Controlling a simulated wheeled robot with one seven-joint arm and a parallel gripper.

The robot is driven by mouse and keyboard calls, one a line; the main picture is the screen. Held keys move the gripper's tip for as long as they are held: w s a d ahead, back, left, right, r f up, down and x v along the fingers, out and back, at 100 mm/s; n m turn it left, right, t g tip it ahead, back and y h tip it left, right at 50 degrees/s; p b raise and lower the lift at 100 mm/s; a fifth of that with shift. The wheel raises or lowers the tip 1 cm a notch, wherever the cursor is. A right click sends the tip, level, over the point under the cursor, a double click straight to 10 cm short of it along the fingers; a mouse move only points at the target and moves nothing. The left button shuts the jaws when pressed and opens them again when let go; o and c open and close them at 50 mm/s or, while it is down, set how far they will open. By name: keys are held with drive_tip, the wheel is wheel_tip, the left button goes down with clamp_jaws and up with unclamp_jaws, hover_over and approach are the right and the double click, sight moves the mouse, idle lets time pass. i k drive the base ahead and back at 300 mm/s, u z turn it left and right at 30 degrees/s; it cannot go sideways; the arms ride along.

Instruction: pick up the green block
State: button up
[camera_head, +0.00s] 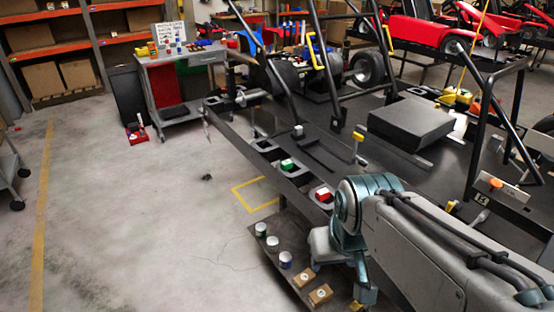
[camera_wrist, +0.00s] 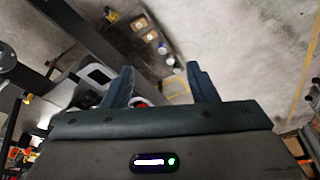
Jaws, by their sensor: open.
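The green block (camera_head: 287,165) sits in a dark compartment along the kart stand's near edge in the head view. A white piece is beside it. A red block (camera_head: 324,195) sits in another compartment, closer to my arm. My gripper (camera_wrist: 160,84) shows in the wrist view with its two fingers apart and nothing held between them. A bit of red shows beside the left finger, partly hidden by the gripper body. I cannot make out the green block in the wrist view. In the head view my fingers are not clearly visible.
A low shelf (camera_head: 247,238) below the stand holds several cans, such as a blue-sided one (camera_head: 285,259), and small cardboard boxes (camera_head: 320,294). Black frame tubes (camera_head: 290,75) rise above the stand. A grey workbench (camera_head: 180,62) stands behind.

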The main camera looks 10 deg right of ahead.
sight(286, 165)
drive_tip(key=u, duration=0.5)
drive_tip(key=k, duration=0.65)
drive_tip(key=u, duration=0.8)
drive_tip(key=i, duration=0.95)
drive_tip(key=z, duration=0.4)
drive_tip(key=i, duration=0.95)
drive_tip(key=z, duration=1.35)
drive_tip(key=i, duration=0.45)
drive_tip(key=z, duration=0.4)
